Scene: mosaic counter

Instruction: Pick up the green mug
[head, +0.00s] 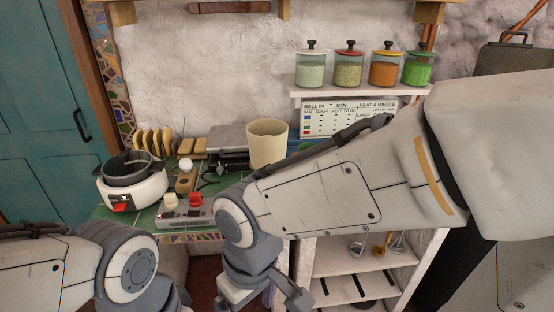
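No green mug can be made out in the head view; my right arm covers part of the counter. A plain cream cup-like container (267,143) stands upright at the back of the counter, just behind my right arm. The end of my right arm, with part of the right gripper (262,292), hangs down at the bottom edge in front of the counter; its fingertips are not clearly shown. My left arm comes in at the lower left, and its gripper is out of the picture.
A white cooker with a dark pot (133,180) stands at the counter's left, near a rack of toast (154,141) and a red-and-white-knobbed box (184,211). Lidded jars (348,70) line a wall shelf. Open shelves (345,262) below hold small utensils.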

